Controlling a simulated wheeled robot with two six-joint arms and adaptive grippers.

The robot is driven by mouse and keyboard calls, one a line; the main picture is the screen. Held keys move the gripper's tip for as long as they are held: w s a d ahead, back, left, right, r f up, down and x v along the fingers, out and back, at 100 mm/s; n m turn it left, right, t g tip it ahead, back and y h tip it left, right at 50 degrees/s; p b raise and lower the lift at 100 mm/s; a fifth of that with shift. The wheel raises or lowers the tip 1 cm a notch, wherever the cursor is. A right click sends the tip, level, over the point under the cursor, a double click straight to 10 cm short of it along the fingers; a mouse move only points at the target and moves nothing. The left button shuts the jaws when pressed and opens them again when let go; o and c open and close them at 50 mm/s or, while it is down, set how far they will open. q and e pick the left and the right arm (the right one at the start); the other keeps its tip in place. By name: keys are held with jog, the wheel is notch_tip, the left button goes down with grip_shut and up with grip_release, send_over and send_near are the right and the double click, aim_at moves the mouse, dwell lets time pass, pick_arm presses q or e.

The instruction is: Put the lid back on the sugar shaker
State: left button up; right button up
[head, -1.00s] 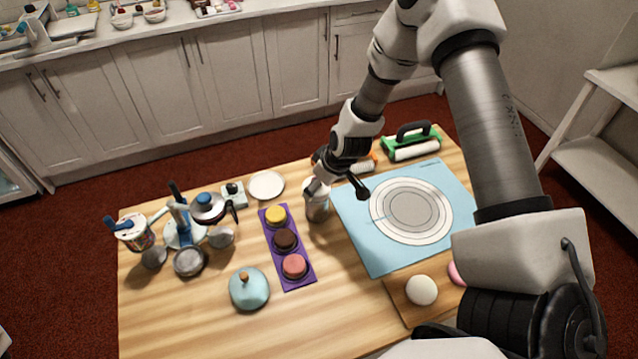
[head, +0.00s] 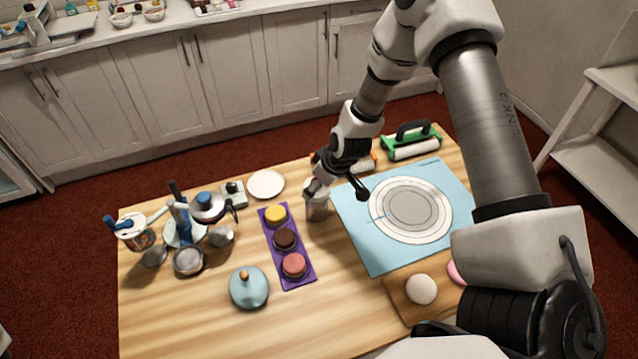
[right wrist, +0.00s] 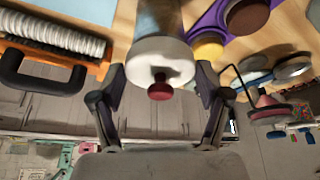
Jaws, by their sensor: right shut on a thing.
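The sugar shaker (head: 317,209) stands upright on the wooden table, between the purple tray and the blue mat. Its body also shows at the top of the right wrist view (right wrist: 160,16). The white lid (right wrist: 160,58) with a dark red knob (right wrist: 160,88) is at the shaker's top, in line with the body. I cannot tell whether it is fully seated. My right gripper (right wrist: 160,76) has a finger on each side of the lid and is shut on it. In the head view my right gripper (head: 316,184) covers much of the lid. My left gripper is out of view.
The purple tray (head: 306,280) with small round cakes lies left of the shaker. A white plate (head: 266,184) and a blue domed lid (head: 249,289) are further left. The front left tabletop is clear.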

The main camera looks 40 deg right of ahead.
jog(key=shift+f+b, duration=0.45)
jog(key=shift+f, duration=0.3)
dwell(1.2)
jog(key=o, duration=0.8)
jog(key=shift+r, duration=0.15)
jog(key=shift+r+p, duration=3.4)
jog(key=shift+p, duration=0.2)
grip_shut()
